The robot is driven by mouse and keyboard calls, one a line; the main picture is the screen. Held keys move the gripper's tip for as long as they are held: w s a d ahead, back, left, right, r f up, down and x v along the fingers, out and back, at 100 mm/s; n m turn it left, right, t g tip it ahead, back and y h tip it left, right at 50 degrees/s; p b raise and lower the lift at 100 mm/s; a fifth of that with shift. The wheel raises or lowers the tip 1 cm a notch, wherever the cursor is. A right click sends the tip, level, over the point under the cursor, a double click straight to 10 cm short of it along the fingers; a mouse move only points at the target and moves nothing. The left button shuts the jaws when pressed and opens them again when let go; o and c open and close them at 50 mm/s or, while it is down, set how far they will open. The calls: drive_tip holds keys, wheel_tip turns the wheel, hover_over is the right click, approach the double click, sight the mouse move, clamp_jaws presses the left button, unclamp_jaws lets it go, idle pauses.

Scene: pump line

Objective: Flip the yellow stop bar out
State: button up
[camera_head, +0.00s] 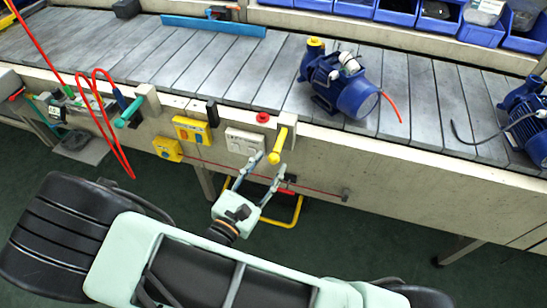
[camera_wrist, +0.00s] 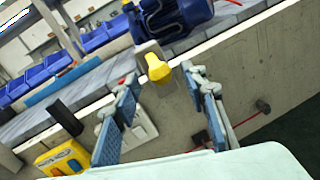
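The yellow stop bar (camera_head: 279,146) is on the front side of the conveyor, below its edge, with its rounded end pointing down and toward me. In the wrist view the yellow stop bar (camera_wrist: 157,69) shows end-on, ahead of the gap between my fingers. My gripper (camera_head: 267,170) is just below and in front of the bar in the head view. In the wrist view my gripper (camera_wrist: 160,80) is open, one finger to each side of the bar's line, with nothing held. I cannot tell whether a finger touches the bar.
A blue pump (camera_head: 340,85) stands on the conveyor (camera_head: 230,70) behind the bar. A green bar (camera_head: 130,112) and red hose (camera_head: 104,115) are farther left.

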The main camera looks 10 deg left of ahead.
sight(271, 163)
drive_tip(key=shift+x, duration=1.6)
clamp_jaws()
